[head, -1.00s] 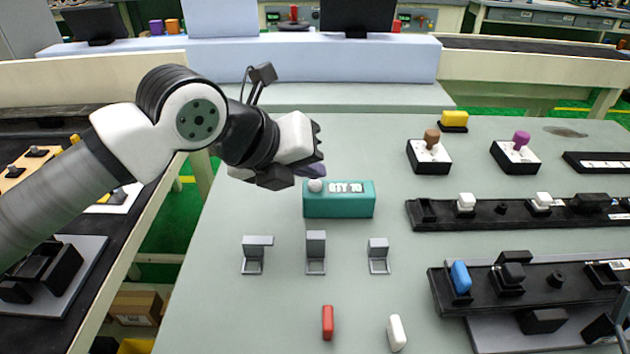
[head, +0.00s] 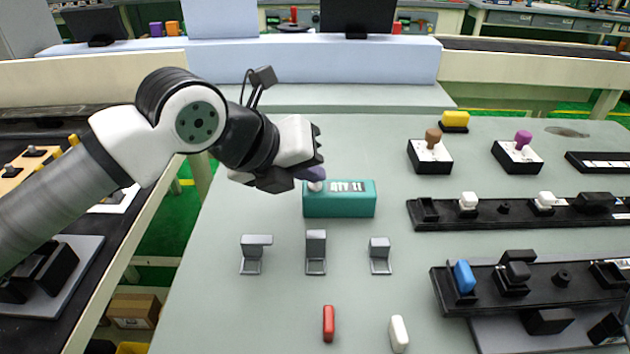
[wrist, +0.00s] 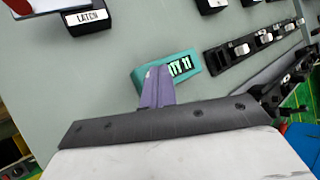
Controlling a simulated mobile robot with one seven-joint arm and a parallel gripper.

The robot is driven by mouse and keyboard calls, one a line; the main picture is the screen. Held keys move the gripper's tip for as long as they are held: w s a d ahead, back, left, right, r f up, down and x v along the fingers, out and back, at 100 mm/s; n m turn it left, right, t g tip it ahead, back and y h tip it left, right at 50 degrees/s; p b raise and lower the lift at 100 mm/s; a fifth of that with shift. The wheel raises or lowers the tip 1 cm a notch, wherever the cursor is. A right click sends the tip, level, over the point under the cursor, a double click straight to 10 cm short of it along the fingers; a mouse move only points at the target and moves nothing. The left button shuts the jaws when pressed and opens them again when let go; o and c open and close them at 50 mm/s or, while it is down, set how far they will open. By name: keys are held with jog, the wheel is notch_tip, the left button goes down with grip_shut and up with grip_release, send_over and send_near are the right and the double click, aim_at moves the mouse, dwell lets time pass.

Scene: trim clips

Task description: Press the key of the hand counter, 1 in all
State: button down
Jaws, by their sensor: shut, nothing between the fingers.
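The hand counter is a teal box (head: 340,204) standing on the grey-green table, with a white display on its top. Its display (wrist: 182,66) ends in 11 in the wrist view, with its left part hidden by my fingers. The counter's round pale key (head: 315,187) is at the left of its top, just under my fingertips. My gripper (head: 314,174) is shut and empty, with its purple fingertips at the key, seemingly touching it. In the wrist view the fingers (wrist: 158,84) overlap the counter and hide the key.
Three grey metal clips (head: 316,252) stand in front of the counter. A red piece (head: 328,323) and a white piece (head: 398,333) lie nearer. Black rails (head: 480,215) and switch boxes (head: 429,155) occupy the right. The table left of the counter is clear.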

jog(key=shift+r, duration=0.15)
jog(key=shift+r+p, duration=0.35)
jog(key=shift+r, duration=0.35)
jog(key=shift+r, duration=0.1)
notch_tip(320, 180, up, 5)
jog(key=p, duration=0.2)
jog(key=shift+p, duration=0.35)
dwell(0.8)
